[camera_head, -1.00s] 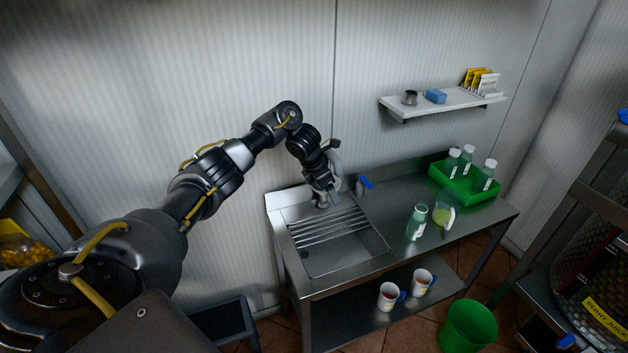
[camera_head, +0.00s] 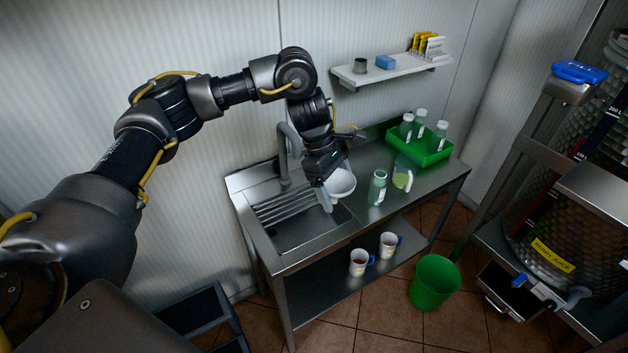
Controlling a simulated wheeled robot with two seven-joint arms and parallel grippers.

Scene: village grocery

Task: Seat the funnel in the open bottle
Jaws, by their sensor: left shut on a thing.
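My left gripper (camera_head: 326,180) is shut on a white funnel (camera_head: 342,186), gripping it at its side. The funnel hangs over the right part of the sink, its wide mouth facing up and its stem pointing down. A green bottle (camera_head: 378,188) with a pale label stands upright on the steel counter, a little to the right of the funnel and apart from it. Its mouth is too small to make out clearly. My right gripper is not in view.
The tap (camera_head: 284,160) rises behind the sink (camera_head: 300,236). A shelf (camera_head: 392,71) hangs above. Counter front is clear.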

